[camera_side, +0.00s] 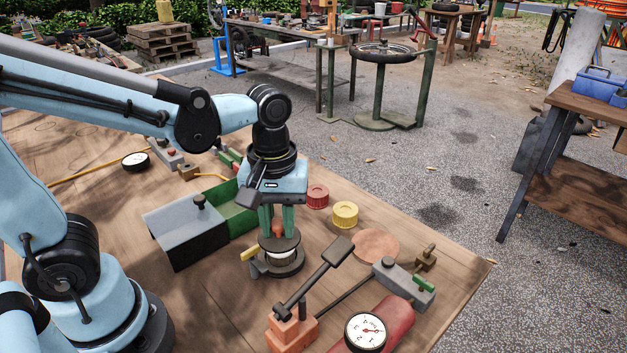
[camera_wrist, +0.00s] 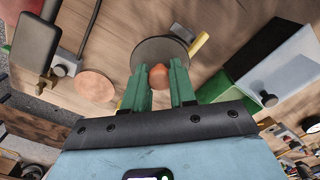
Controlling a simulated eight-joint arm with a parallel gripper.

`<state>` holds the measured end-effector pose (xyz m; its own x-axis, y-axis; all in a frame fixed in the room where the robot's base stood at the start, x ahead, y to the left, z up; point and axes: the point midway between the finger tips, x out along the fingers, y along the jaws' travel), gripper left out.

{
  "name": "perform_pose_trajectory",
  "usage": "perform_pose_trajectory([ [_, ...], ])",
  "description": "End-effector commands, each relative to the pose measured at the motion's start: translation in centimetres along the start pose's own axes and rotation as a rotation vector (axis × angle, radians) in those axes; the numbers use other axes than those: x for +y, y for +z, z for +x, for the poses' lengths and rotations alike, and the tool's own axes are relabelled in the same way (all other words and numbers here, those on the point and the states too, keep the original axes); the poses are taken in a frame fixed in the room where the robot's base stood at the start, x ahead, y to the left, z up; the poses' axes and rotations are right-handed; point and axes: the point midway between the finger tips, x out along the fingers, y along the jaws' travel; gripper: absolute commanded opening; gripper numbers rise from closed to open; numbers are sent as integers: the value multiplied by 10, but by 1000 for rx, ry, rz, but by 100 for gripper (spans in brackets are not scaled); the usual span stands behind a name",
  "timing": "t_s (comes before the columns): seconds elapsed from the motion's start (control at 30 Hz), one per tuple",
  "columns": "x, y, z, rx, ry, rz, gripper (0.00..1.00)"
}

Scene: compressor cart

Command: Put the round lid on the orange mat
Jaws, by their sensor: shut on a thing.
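The dark round lid (camera_side: 279,243) has an orange-red knob, and my gripper (camera_side: 278,229) is shut on that knob from above. In the wrist view my gripper (camera_wrist: 159,84) has its green fingers on either side of the knob (camera_wrist: 157,76), with the lid (camera_wrist: 150,51) spread beneath. The lid is above a round dark base (camera_side: 279,265) with a pale band between them; I cannot tell whether they touch. The orange mat (camera_side: 376,246) is a flat, bare copper-orange disc to the right on the table; it also shows in the wrist view (camera_wrist: 95,85).
A grey-lidded green box (camera_side: 187,222) stands left of my gripper. A red cap (camera_side: 317,196) and yellow cap (camera_side: 345,215) lie behind. A black-handled lever on an orange block (camera_side: 291,329), a gauge (camera_side: 366,332) and a grey clamp (camera_side: 403,281) crowd the front right.

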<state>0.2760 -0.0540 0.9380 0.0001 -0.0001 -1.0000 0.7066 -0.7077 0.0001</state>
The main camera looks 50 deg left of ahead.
Motion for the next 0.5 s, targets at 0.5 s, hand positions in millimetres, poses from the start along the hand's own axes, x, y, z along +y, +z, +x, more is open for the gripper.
perform_pose_trajectory([
  [0.5, 13, 71, -44, 0, 0, 1, 0],
])
